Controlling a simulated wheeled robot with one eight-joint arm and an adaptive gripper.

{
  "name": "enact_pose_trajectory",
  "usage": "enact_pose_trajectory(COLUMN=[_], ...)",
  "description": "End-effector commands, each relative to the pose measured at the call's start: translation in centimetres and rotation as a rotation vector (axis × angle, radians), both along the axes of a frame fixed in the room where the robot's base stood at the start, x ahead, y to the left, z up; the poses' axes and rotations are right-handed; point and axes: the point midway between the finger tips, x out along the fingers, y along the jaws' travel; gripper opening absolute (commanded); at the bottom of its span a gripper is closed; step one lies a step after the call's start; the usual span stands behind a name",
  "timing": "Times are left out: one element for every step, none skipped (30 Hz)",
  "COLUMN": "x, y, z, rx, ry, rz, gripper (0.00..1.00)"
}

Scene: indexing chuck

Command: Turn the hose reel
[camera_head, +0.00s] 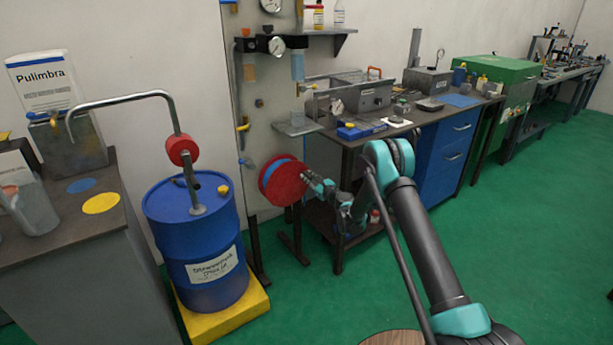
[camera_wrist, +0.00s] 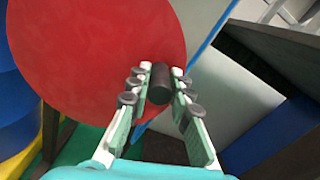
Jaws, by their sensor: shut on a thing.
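The hose reel (camera_head: 283,184) is a red disc with a blue band behind it, mounted low on the wall panel between the blue drum and the workbench. In the wrist view its red face (camera_wrist: 85,50) fills the upper left. A dark cylindrical handle (camera_wrist: 160,84) sticks out near the right edge of that face. My gripper (camera_wrist: 159,88) has its fingers on both sides of the handle and is shut on it. In the head view my gripper (camera_head: 306,178) reaches the reel's right side, and the handle is hidden there by the fingers.
A blue drum (camera_head: 195,235) on a yellow base (camera_head: 225,318) stands left of the reel. The dark workbench (camera_head: 362,139) with its blue drawers (camera_head: 452,142) is close on the right, and my arm passes in front of it. Green floor (camera_head: 310,310) is open in front.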

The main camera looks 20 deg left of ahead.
Motion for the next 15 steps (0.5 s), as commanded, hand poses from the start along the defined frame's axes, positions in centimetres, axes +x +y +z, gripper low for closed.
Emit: enact_pose_trajectory(x=[0.08,0.12,0.17,0.2,0.22,0.26,0.28,0.29,0.3,0.32,0.33,0.33,0.33,0.34,0.35], y=[-0.16,-0.18,-0.21,-0.24,-0.26,-0.28,-0.29,-0.3,-0.31,-0.33,-0.33,-0.34,-0.34,-0.35,-0.35], z=[-0.26,-0.37,-0.53,-0.63,-0.72,-0.83,-0.89,-0.95,-1.02,-1.05,-1.09,-1.12,-1.15,-1.16,-1.18], rx=[0.017,0.027,0.039,0.048,0.055,0.064,0.07,0.075,0.081,0.085,0.088,0.092,0.094,0.095,0.096], ry=[0.02,0.031,0.045,0.055,0.064,0.074,0.082,0.087,0.094,0.099,0.103,0.107,0.109,0.111,0.112], rz=[-0.001,-0.001,-0.001,-0.001,0.0,0.0,0.0,0.0,0.0,0.0,0.0,0.0,0.0,0.0,0.0], gripper=[0.0,0.0,0.0,0.0,0.0,0.0,0.0,0.0,0.0,0.0,0.0,0.0,0.0,0.0,0.0])
